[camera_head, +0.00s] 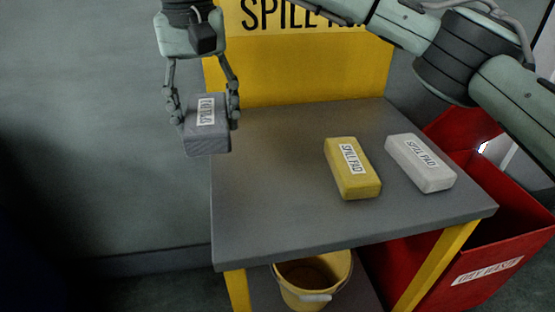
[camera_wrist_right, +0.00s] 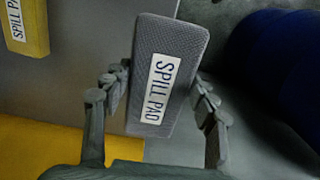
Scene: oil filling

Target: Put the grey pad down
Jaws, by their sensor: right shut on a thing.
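The grey pad (camera_head: 207,140), labelled SPILL PAD, is held in my right gripper (camera_head: 204,105) at the left edge of the grey table (camera_head: 270,215). It appears raised, with part of it past the table's left edge in the head view. In the right wrist view the grey pad (camera_wrist_right: 176,42) sits between the two fingers of my right gripper (camera_wrist_right: 158,105), which is shut on it. My left gripper is not in view.
A yellow pad (camera_head: 340,182) and a white pad (camera_head: 430,178) lie on the table's right half. A yellow board (camera_head: 300,70) stands behind. A yellow bucket (camera_head: 312,280) is below, and a red bin (camera_head: 510,250) stands at right.

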